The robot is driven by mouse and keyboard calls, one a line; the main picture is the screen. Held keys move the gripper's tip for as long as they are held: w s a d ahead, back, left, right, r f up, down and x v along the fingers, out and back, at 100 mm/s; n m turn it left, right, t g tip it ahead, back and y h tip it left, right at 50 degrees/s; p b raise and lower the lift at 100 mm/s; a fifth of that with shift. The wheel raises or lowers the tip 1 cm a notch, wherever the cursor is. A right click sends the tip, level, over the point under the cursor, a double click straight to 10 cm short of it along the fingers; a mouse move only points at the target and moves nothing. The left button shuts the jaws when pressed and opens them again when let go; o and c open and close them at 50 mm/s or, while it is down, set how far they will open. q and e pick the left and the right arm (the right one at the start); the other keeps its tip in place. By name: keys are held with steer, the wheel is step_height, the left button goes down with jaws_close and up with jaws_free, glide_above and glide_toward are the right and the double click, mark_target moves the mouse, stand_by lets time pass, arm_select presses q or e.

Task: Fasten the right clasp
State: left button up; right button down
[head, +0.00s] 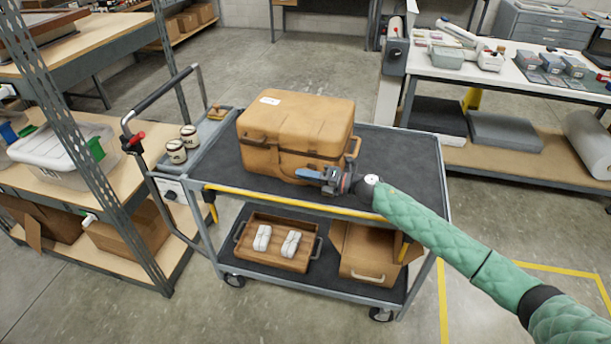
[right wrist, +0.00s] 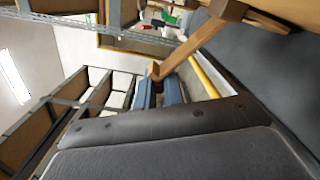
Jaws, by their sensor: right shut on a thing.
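The tan leather case (head: 295,118) lies closed-looking on the cart's top shelf, a pale label on its lid. A dark strap or handle (head: 290,152) runs along its front; the left clasp (head: 257,138) is small at the front seam. My right gripper (head: 323,178) is at the low right part of the case front. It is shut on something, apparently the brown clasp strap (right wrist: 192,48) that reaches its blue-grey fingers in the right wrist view. The gripper hides the right clasp in the head view, and whether it is fastened cannot be told. My left gripper is out of view.
The cart's dark top (head: 405,160) is free right of the case. A wooden tray (head: 275,242) and a brown box (head: 368,252) sit below. Shelving stands left, a white worktable (head: 480,72) behind right.

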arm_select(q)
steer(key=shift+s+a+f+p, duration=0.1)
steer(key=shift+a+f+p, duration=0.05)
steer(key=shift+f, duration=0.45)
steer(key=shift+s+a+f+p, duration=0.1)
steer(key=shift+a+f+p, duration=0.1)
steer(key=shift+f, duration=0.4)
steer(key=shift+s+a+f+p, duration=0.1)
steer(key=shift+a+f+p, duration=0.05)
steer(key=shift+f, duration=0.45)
arm_select(e)
steer(key=shift+w+d+r+m, duration=0.2)
steer(key=shift+w+r+m, duration=0.2)
steer(key=shift+r+m, duration=0.45)
steer(key=shift+f, duration=0.2)
steer(key=c, duration=1.5)
jaws_free()
steer(key=shift+f, duration=0.1)
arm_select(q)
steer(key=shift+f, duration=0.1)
